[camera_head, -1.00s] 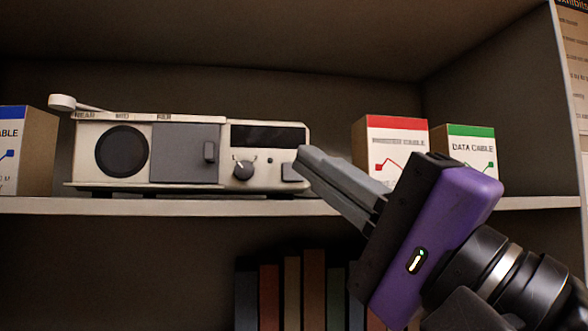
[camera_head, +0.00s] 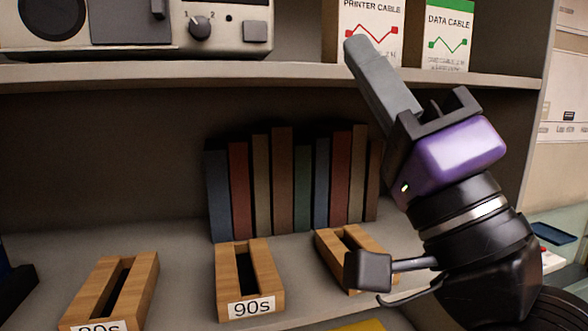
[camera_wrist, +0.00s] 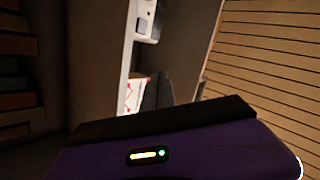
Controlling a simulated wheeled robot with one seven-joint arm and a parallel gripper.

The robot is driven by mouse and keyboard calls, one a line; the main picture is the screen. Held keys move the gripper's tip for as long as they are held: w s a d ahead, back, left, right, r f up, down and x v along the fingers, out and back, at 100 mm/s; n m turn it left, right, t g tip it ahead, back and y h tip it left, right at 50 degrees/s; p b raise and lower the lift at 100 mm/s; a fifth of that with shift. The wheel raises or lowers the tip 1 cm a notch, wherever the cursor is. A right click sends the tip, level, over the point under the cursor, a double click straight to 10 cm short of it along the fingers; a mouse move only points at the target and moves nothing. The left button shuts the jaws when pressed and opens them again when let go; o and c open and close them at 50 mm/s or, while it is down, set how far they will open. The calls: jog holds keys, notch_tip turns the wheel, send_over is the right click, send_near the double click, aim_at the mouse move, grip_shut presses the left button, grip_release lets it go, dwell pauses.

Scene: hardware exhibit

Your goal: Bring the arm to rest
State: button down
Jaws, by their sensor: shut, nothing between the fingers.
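My gripper (camera_head: 358,48) is at the right of the head view, its grey fingers together and empty. They point up and to the left, in front of the shelf edge and the printer cable box (camera_head: 367,28). My arm comes up from the lower right corner. In the wrist view the purple gripper body fills the bottom, and the dark fingers (camera_wrist: 158,92) stand in front of a white box with a red line.
The upper shelf (camera_head: 150,72) holds a beige device (camera_head: 226,22) and a data cable box (camera_head: 446,35). Below stand several books (camera_head: 283,180) and wooden holders, one marked 90s (camera_head: 229,282). A side panel (camera_head: 535,130) bounds the shelves at right.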

jog(key=s+d+f+n+h, duration=0.1)
jog(key=d+f+h, duration=0.25)
jog(key=f, duration=0.75)
jog(key=s+d+f+h+b, duration=0.1)
jog(key=s+d+f+h, duration=0.2)
jog(key=f, duration=0.7)
jog(key=d+f+n+h, duration=0.1)
jog(key=d+f+h, duration=0.3)
jog(key=f, duration=0.7)
jog(key=s+d+f+n+g+h+b, duration=0.2)
jog(key=s+f+g, duration=0.6)
jog(key=s+f, duration=1.7)
jog(key=shift+s+d+n+g+h, duration=0.3)
jog(key=shift+s+d+h, duration=0.2)
jog(key=shift+s+h, duration=0.3)
jog(key=shift+w, duration=0.15)
